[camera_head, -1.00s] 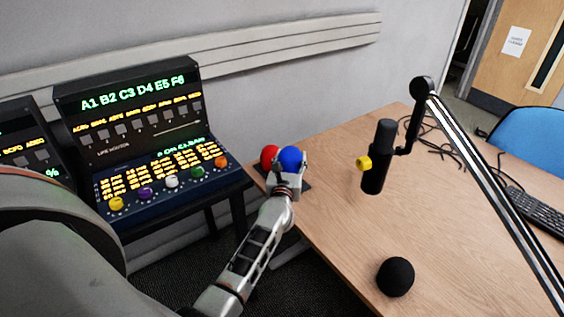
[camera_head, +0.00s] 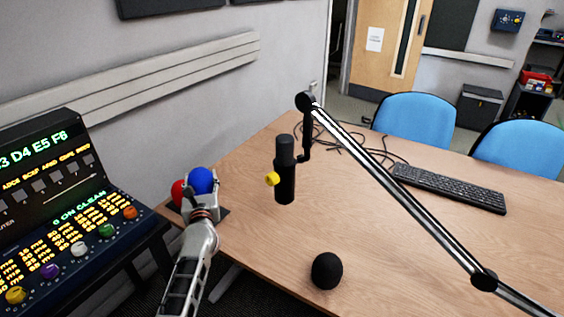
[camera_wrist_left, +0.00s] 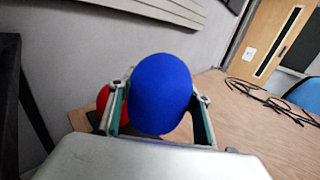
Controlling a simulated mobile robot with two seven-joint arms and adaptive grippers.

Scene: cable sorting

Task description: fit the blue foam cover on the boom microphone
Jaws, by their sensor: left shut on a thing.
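The blue foam cover (camera_head: 203,179) is a round ball between the fingers of my left gripper (camera_head: 203,192), which is shut on it. In the left wrist view the blue cover (camera_wrist_left: 161,93) fills the space between the two fingers. The boom microphone (camera_head: 285,175) is a black upright cylinder with a yellow knob. It hangs from the boom arm (camera_head: 395,190) over the table, to the right of my left gripper and apart from it. My right gripper is not in view.
A red foam ball (camera_head: 179,194) sits on a dark pad (camera_head: 219,213) beside my gripper. A black foam ball (camera_head: 327,270) lies on the table (camera_head: 290,230) near its front edge. A keyboard (camera_head: 450,187) and cables (camera_head: 345,145) lie farther back. A control console (camera_head: 60,220) stands at left.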

